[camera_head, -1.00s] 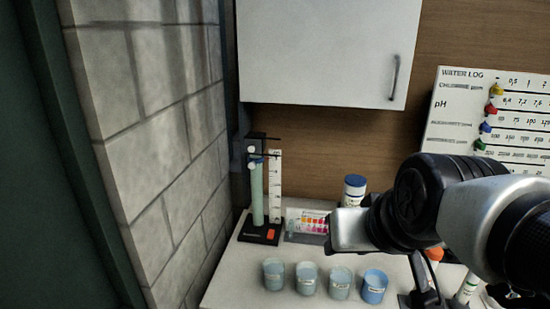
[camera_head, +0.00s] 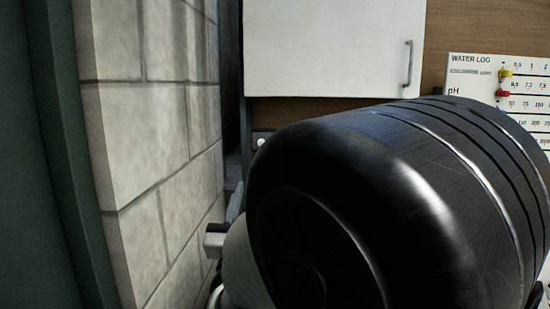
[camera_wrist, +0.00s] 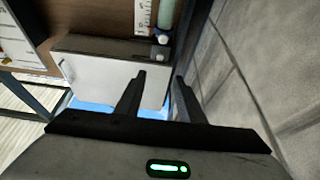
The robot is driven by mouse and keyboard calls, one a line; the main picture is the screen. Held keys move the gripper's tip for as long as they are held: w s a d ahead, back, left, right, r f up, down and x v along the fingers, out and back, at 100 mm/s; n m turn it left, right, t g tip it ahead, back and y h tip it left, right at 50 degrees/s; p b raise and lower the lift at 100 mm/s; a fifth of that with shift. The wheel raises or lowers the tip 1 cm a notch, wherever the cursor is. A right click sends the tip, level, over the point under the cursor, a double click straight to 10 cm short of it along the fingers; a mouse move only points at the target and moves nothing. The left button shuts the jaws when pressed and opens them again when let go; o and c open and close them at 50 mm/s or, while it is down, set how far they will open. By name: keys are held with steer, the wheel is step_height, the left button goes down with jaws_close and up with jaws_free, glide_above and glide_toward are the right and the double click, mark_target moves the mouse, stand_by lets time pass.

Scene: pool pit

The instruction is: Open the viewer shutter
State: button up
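I cannot identify a part that is clearly the viewer shutter. The clear pale-green tube stand (camera_wrist: 165,14) shows at the top of the wrist view, which looks upside down, with a white knob (camera_wrist: 161,39) at its end and a ruled strip (camera_wrist: 143,16) beside it. My gripper (camera_wrist: 160,76) is open and empty, with a gap between its two dark fingers. Its fingertips overlap the white wall cabinet in the wrist view, near the knob; no contact is evident. In the head view my large black arm link hides the stand and most of the counter.
The white wall cabinet (camera_head: 335,45) has a grey handle (camera_head: 407,63) and also shows in the wrist view (camera_wrist: 105,75). A pale block wall (camera_head: 150,120) runs close along the left. The water log board (camera_head: 485,75) hangs at right.

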steer(key=x, duration=1.6)
steer(key=shift+w, duration=0.2)
jaws_close()
steer(key=shift+d, duration=0.1)
